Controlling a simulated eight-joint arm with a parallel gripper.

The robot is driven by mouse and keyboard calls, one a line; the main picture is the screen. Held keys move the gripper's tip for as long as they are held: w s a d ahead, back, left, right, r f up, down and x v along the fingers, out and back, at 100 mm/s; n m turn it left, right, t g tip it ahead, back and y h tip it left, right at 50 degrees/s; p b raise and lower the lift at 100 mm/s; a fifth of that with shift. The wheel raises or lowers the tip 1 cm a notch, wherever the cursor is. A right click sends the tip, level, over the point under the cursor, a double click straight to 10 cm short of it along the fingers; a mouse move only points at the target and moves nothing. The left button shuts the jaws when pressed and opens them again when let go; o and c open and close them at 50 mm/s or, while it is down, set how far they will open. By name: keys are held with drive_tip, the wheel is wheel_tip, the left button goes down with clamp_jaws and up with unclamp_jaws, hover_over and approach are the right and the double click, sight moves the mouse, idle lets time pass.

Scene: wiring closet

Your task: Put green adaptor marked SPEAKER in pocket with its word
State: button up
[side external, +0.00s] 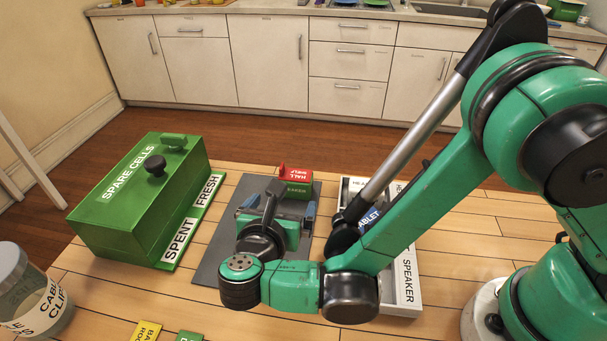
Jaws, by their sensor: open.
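A green adaptor (298,189) with a small pale word, too small to read surely, lies on the dark grey mat (212,258), against a red adaptor (297,173) marked HALL SHELF. My gripper (277,211) is above the mat, open, its blue-tipped fingers spread left and right, nearer the camera than the green adaptor. I see nothing held, but my wrist hides the space between the fingers. The pale pocket tray (406,303) stands right of the mat, with SPEAKER on its near right edge. My arm covers much of it.
A blue piece (370,216) marked TABLET shows at the tray. A green SPARE CELLS box (125,196) stands left, by SPENT and FRESH labels. A CABLE CLIPS jar (32,295) and yellow (146,331) and green (189,336) labelled pieces are at the near edge.

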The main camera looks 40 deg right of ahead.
drive_tip(key=s+d+r+m+g+y, duration=0.1)
drive_tip(key=s+d+r+m+y, duration=0.2)
drive_tip(key=d+m, duration=0.4)
drive_tip(key=s+d+r+m+g+y, duration=0.1)
drive_tip(key=s+d+r+m+y, duration=0.2)
drive_tip(key=m, duration=1.6)
drive_tip(key=d+r+y, duration=0.2)
drive_tip(key=d+y, duration=0.1)
drive_tip(key=d, duration=0.2)
drive_tip(key=shift+d+r+m, duration=0.15)
drive_tip(key=shift+r+m, duration=0.2)
drive_tip(key=shift+m, duration=0.05)
drive_tip(key=shift+s, duration=0.1)
drive_tip(key=shift+c, duration=0.8)
